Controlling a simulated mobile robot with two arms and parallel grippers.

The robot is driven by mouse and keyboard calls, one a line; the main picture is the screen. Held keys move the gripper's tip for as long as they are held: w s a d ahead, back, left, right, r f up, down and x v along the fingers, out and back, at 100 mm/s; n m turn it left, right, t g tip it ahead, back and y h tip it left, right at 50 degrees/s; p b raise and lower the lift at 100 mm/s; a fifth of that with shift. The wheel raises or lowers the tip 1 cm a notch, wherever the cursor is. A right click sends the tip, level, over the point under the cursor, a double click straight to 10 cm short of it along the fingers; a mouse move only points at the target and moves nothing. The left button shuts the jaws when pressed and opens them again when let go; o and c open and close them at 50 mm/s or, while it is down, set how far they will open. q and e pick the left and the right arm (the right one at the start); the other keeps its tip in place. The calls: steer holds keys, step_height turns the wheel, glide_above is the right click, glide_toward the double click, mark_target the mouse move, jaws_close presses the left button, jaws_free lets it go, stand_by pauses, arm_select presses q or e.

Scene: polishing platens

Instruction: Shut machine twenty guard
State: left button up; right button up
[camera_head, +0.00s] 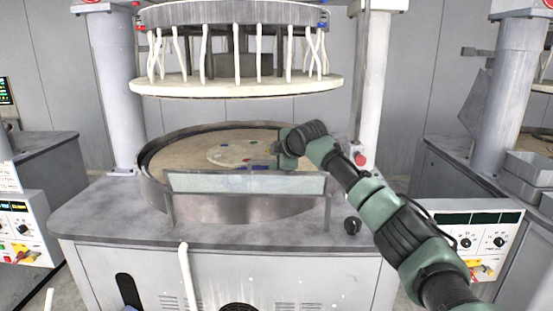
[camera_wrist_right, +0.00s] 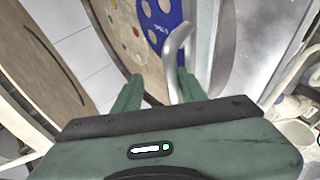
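The machine in the middle has a round metal basin (camera_head: 240,208) with a pale platen (camera_head: 190,153) inside. A clear greenish guard panel (camera_head: 245,184) stands across the front of the basin. My right gripper (camera_head: 282,150) is above the platen, behind the panel's right half in the picture. In the right wrist view my right gripper (camera_wrist_right: 158,84) has its fingers apart. A curved grey metal bar (camera_wrist_right: 172,58), perhaps a handle, runs between them, closer to the right finger; contact cannot be told. My left gripper is out of view.
A raised upper disc (camera_head: 235,84) with several white hoses hangs over the basin. Grey columns (camera_head: 113,90) flank it. The worktop (camera_head: 95,205) is mostly clear, with a dark knob (camera_head: 352,226) at its right. Similar machines stand on both sides.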

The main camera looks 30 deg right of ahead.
steer(key=shift+s+a+r+b, duration=0.15)
steer(key=shift+s+r, duration=0.15)
steer(key=shift+r, duration=0.25)
steer(key=shift+s+r+b, duration=0.15)
steer(key=shift+s+r, duration=0.1)
steer(key=shift+r, duration=0.25)
steer(key=s+r+p, duration=0.4)
steer(key=s+r, duration=0.2)
steer(key=r, duration=0.2)
steer(key=shift+d+r+p, duration=0.3)
steer(key=shift+d, duration=0.1)
steer(key=shift+p, duration=0.5)
steer(key=shift+f, duration=0.15)
